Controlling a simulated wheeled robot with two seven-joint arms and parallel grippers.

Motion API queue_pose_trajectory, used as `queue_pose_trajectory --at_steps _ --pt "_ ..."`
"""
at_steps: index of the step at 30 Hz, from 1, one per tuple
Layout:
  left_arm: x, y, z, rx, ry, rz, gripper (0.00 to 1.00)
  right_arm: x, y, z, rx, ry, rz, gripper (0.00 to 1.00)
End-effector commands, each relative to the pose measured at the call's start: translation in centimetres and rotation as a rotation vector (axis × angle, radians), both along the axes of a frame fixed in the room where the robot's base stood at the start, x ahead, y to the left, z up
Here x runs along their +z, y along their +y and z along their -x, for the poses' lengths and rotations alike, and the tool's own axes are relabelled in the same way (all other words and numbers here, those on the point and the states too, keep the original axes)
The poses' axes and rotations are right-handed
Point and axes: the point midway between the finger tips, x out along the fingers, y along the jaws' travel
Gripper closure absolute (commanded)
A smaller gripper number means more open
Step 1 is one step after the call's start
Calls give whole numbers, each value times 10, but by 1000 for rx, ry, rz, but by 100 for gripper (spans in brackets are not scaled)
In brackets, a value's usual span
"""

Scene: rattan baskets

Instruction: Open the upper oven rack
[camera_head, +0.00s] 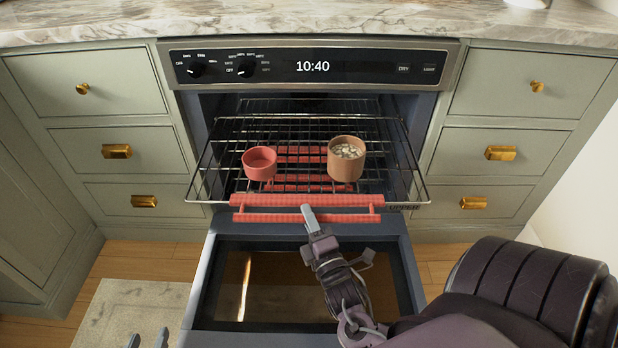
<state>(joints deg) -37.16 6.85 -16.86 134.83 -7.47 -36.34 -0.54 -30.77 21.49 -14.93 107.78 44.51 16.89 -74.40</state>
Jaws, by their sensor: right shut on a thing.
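The upper oven rack (222,150) is a wire rack that sticks out of the oven over the open door. Its front has a red bar handle (262,217) and a label reading "UPPER" at its right. My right gripper (308,210) reaches up from below and is shut on the middle of the red handle, hiding a small part of it. A small red ramekin (259,166) and a larger tan cup (345,161) with pale contents stand upright on the rack. Only the fingertips of my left gripper (148,341) show at the bottom edge, spread apart and empty.
The oven door (280,285) is folded down under the rack, with dark glass. More red bars show beneath the rack. Green drawers with brass pulls flank the oven, a marble counter (300,22) is above, and a pale rug (130,305) lies at lower left.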

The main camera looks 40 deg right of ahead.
Motion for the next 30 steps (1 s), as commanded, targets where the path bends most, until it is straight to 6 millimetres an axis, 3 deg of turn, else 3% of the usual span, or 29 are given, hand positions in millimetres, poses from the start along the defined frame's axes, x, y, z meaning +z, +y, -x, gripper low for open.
queue_pose_trajectory --at_steps 8,9,14,25,30 --pt "0 0 0 0 1 0 64 -1 1 0 3 2 -1 100" --pt "0 0 0 0 1 0 64 -1 1 0 3 2 -1 78" --pt "0 0 0 0 0 0 64 -1 1 0 2 1 -1 59" --pt "0 0 1 -1 7 -3 64 -1 2 4 1 3 -2 59" --pt "-29 4 21 -11 144 -56 64 -4 7 22 1 6 -3 59"
